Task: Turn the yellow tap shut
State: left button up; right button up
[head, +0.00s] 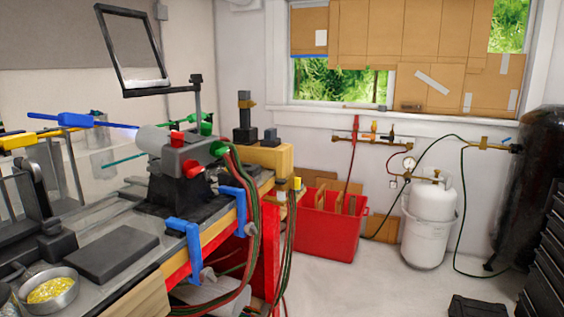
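Neither of my grippers is in view. A brass pipe (362,139) runs along the wall under the window and carries small orange and red fittings (374,131). I cannot tell whether one of them is the yellow tap. Another brass fitting (484,144) is on the wall to the right, with a small blue part by it. A white gas cylinder (432,213) stands on the floor below, with a brass valve (436,177) on top. A small yellow block (297,184) sits at the bench's right end. How any tap is turned is too small to tell.
A workbench (135,262) with a grey burner (186,158), coloured rods and blue clamps (188,240) fills the left. A red bin (328,236) stands by the wall. Hoses hang at the bench edge and by the cylinder.

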aim_at(295, 182)
jog(key=i+l, duration=0.3)
jog(key=l, duration=0.2)
jog(key=i+l, duration=0.3)
jog(key=l, duration=0.15)
jog(key=i+l, duration=0.3)
jog(key=l, duration=0.2)
jog(key=z, duration=0.05)
